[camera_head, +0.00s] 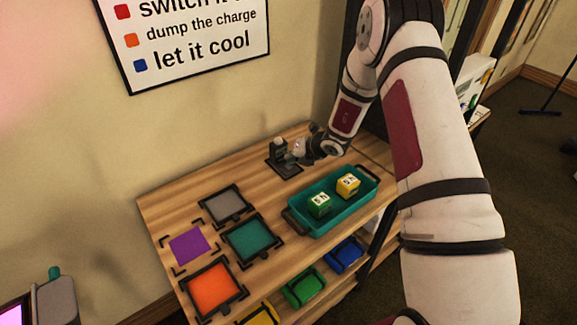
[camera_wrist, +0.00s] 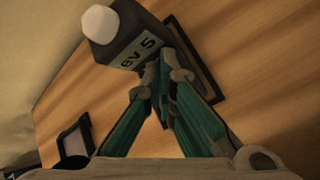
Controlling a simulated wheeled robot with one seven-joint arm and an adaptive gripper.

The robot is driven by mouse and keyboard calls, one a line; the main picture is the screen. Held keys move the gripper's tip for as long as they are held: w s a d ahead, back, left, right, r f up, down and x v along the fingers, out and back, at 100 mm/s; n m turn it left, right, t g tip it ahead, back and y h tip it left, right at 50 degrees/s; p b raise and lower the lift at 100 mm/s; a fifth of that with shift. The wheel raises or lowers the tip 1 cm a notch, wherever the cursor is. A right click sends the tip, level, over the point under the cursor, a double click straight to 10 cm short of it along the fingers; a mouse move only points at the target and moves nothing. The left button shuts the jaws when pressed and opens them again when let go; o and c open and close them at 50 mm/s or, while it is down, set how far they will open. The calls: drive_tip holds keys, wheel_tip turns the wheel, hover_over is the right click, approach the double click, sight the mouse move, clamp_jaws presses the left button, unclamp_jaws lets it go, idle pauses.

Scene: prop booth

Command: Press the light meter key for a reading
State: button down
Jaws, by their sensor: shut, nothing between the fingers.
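The light meter (camera_head: 279,148) is a small dark device at the back of the wooden table, standing on a dark base. In the wrist view the meter (camera_wrist: 112,52) shows a white dome on one end and a pale display (camera_wrist: 138,52) reading "EV 5". My gripper (camera_head: 291,155) is at the meter's right side in the head view. In the wrist view its teal fingers (camera_wrist: 163,72) are shut and empty, with the tips right by the display end of the meter. The key is not distinguishable, and I cannot tell if the tips touch the meter.
Grey (camera_head: 226,204), teal (camera_head: 251,239), purple (camera_head: 189,246) and orange (camera_head: 212,287) squares lie front left. Coloured bins sit on the lower shelf.

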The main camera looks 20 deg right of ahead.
drive_tip(key=shift+f, duration=0.45)
idle(0.4)
idle(0.3)
drive_tip(key=shift+r, duration=0.9)
drive_tip(key=shift+r, duration=0.1)
drive_tip(key=shift+r+p, duration=0.4)
drive_tip(key=shift+r, duration=2)
drive_tip(key=shift+r, duration=0.1)
